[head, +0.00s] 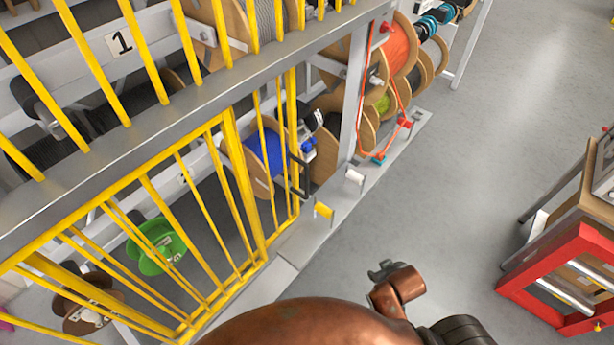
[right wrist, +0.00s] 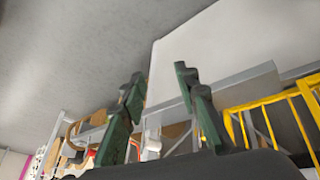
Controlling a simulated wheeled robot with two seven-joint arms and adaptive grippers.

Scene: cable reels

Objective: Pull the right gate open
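The right gate (head: 270,165) is a narrow panel of yellow bars below the grey rail in the head view. A black upright handle (head: 300,178) shows at its right edge. My right gripper (head: 385,270) is at the bottom centre, right of the gate and apart from the handle. In the right wrist view its two dark green fingers (right wrist: 160,75) are spread with nothing between them. Yellow bars (right wrist: 272,115) show to their right. My left gripper is not in view.
Cable reels, including a blue one (head: 268,155) and an orange one (head: 397,48), stand on racks behind and beside the gates. A red frame (head: 565,280) stands at right. The grey floor between is clear.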

